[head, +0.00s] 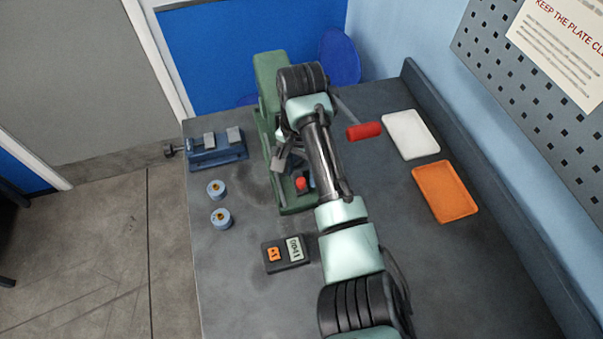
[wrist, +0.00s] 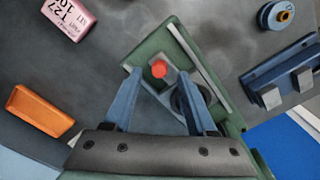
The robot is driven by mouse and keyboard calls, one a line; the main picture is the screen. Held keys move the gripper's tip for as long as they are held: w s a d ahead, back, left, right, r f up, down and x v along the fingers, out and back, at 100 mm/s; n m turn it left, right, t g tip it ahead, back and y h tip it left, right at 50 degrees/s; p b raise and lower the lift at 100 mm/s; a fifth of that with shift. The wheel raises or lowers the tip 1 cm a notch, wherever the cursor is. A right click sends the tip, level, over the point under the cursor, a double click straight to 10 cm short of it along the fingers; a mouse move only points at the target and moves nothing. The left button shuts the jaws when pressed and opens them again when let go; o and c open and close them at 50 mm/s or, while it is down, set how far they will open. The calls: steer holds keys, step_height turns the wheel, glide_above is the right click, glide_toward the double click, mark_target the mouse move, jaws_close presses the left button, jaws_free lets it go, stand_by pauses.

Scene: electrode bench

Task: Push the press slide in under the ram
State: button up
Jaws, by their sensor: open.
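The green press (head: 270,75) stands at the back middle of the bench, with its red-handled lever (head: 363,131) out to the right. A red knob (head: 301,184) sits at the front of its base; it also shows in the wrist view (wrist: 159,69). I take it as part of the press slide, whose outline I cannot make out clearly. My gripper (wrist: 160,74) is open over the press base, its blue fingers on either side of the knob in the wrist view. I cannot tell whether they touch it. My arm hides part of the press and the ram.
A blue vise (head: 218,150) and two blue discs (head: 216,189) lie left of the press. A dark box with a display (head: 285,254) is in front. A white tray (head: 410,134) and an orange tray (head: 444,191) lie right. A pink labelled block (wrist: 69,17) shows in the wrist view.

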step_height(320, 180, up, 11)
steer(key=p, duration=0.3)
